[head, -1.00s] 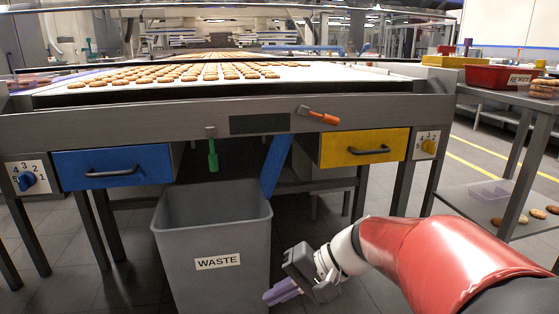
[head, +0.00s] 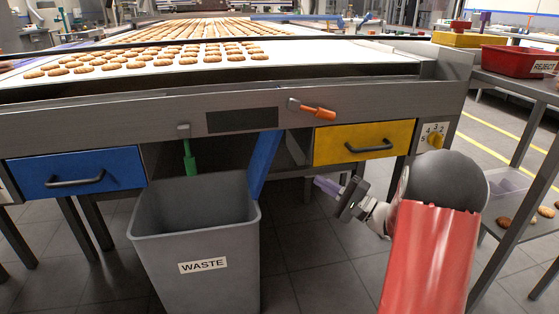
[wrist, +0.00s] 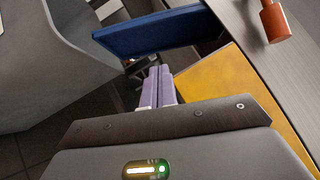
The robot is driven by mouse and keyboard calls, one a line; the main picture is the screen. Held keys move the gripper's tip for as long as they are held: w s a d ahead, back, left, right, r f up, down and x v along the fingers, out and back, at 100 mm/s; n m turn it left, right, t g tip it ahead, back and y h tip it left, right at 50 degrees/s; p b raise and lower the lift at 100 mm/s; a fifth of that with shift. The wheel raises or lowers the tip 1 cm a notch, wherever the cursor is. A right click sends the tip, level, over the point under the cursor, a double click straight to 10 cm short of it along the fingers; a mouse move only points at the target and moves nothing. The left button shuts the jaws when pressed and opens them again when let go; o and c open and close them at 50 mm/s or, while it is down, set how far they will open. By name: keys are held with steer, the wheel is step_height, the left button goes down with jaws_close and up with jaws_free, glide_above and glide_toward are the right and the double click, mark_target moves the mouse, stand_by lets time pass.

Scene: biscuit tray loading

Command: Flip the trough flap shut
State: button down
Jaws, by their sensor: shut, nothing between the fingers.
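The blue trough flap (head: 264,160) hangs down, tilted, from the table's front opening, just behind the right rim of the grey WASTE bin (head: 202,267). In the wrist view the flap (wrist: 150,32) crosses the top, ahead of the fingertips. My gripper (head: 320,184) is shut and empty, with its purple fingers pointing left. It is to the right of the flap and below the yellow drawer, apart from the flap in the head view. The fingers (wrist: 160,76) show close together in the wrist view.
The yellow drawer (head: 340,131) is shut above my gripper. An orange-handled lever (head: 318,113) and a green-handled lever (head: 190,162) are on the table front. The blue drawer (head: 80,180) is at left. A shelf stand (head: 515,80) with a red bin is at right.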

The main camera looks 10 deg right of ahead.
steer(key=shift+a, duration=0.15)
steer(key=s+a+p+x, duration=0.1)
steer(key=s+a+x, duration=0.1)
steer(key=x, duration=1)
steer(key=shift+w+a+r+p, duration=0.2)
steer(key=shift+w+r+p, duration=0.1)
steer(key=shift+r, duration=0.15)
